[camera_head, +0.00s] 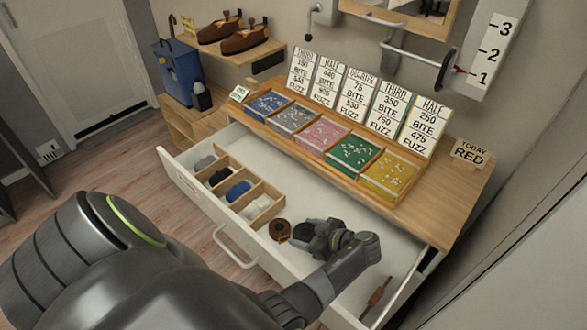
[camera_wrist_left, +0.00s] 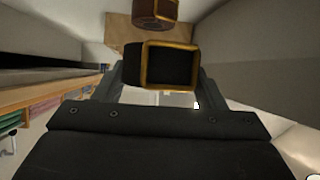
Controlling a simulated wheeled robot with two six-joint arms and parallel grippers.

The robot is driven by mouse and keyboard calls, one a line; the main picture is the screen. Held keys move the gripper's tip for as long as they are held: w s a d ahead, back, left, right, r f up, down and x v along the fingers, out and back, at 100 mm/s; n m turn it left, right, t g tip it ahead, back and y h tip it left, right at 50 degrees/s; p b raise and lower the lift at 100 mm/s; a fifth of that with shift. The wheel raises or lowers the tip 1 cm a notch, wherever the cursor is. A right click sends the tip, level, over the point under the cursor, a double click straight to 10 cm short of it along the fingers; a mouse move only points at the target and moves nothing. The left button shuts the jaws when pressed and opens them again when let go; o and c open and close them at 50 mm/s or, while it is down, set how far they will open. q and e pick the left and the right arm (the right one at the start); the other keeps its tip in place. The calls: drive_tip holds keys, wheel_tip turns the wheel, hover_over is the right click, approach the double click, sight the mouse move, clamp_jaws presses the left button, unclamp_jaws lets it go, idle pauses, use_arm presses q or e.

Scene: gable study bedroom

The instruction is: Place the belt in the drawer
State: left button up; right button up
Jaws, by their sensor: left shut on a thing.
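The dresser drawer (camera_head: 362,255) is pulled open. My left gripper (camera_head: 318,238) is down inside the drawer area, shut on a black rolled belt (camera_head: 303,231). In the left wrist view the belt (camera_wrist_left: 172,66) shows a gold rectangular buckle and sits between the two fingers of the left gripper (camera_wrist_left: 160,92). A brown rolled belt (camera_head: 280,230) lies in the drawer just left of it; it also shows beyond the held belt in the left wrist view (camera_wrist_left: 155,12). I cannot tell whether the held belt touches the drawer floor. My right gripper is not in view.
A wooden divider (camera_head: 262,185) with rolled socks fills the drawer's left part. A thin brown item (camera_head: 377,296) lies at its right end. Coloured trays (camera_head: 354,157) and price cards (camera_head: 389,107) stand on the dresser top. The drawer's right part has bare floor.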

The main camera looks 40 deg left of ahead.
sight(305, 254)
use_arm(q)
drive_tip(key=f, duration=0.3)
drive_tip(key=shift+d+f, duration=0.25)
drive_tip(key=shift+f, duration=0.1)
drive_tip(key=shift+a+f+b, duration=0.1)
drive_tip(key=shift+f+b, duration=0.2)
drive_tip(key=shift+f, duration=0.75)
drive_tip(key=shift+f+b, duration=0.5)
drive_tip(key=shift+f, duration=0.85)
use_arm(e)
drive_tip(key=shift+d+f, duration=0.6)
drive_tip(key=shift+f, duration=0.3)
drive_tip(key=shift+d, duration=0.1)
